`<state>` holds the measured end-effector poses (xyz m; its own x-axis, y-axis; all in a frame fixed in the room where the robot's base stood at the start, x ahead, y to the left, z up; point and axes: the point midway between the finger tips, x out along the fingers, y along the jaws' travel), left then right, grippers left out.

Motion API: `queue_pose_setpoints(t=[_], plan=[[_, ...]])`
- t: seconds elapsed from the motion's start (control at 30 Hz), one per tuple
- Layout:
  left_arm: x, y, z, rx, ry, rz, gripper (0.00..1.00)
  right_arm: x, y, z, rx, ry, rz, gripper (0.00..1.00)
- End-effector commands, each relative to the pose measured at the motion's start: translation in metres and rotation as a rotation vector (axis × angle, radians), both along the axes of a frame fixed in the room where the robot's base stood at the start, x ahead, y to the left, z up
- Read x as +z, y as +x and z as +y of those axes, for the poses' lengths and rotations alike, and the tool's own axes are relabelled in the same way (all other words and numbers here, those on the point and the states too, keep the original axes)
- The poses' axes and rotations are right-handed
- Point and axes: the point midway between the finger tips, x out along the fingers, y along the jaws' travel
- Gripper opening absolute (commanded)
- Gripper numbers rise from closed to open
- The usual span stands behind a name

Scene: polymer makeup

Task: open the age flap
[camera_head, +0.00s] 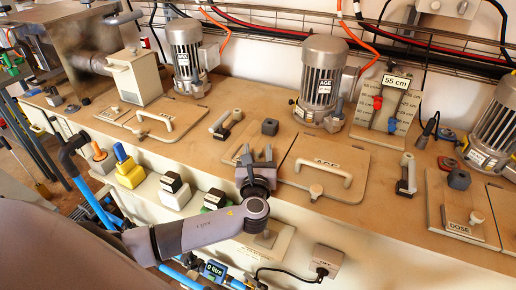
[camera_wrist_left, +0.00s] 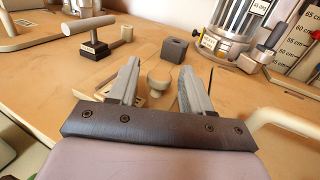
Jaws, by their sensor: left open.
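The age flap (camera_head: 350,188) is a wooden board lying flat on the bench, marked AGE, with a pale bar handle (camera_head: 322,173) and a small knob (camera_head: 315,191) at its front edge. My left gripper (camera_head: 258,153) is open, just left of the flap, over a smaller wooden panel (camera_head: 232,155). In the left wrist view a pale knob (camera_wrist_left: 158,82) shows between and beyond the two open fingers (camera_wrist_left: 155,85), apparently untouched. The flap's handle (camera_wrist_left: 285,122) is at the right of that view. My right gripper is not in view.
The AGE motor (camera_head: 319,85) stands behind the flap. A dark block (camera_head: 270,127) and a lever (camera_head: 225,125) are behind the gripper. Another lever (camera_head: 406,172) stands to the flap's right, then the DOSE panel (camera_head: 461,205). Another handled flap (camera_head: 155,120) lies left.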

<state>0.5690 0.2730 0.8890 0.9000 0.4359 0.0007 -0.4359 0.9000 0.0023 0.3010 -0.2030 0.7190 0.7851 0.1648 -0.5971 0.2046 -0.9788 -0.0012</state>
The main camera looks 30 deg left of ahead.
Motion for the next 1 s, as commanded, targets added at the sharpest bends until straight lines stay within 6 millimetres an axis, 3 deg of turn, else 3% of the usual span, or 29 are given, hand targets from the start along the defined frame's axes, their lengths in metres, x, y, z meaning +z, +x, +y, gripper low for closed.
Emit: queue_pose_setpoints(t=[0.2,0.47,0.53,0.63,1.0], plan=[[0.0,0.013,0.006,0.0,-0.002,0.0,0.49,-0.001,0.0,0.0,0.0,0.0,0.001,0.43],[0.0,0.015,0.007,-0.001,-0.003,0.001,0.49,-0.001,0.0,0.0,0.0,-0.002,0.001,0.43],[0.0,0.014,0.007,-0.001,-0.003,0.001,0.33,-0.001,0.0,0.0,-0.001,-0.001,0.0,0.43],[0.0,0.014,0.007,-0.001,-0.003,0.001,0.0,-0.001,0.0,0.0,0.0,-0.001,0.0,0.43],[0.001,0.021,0.006,-0.002,-0.021,-0.001,0.0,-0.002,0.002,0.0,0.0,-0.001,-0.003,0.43]])
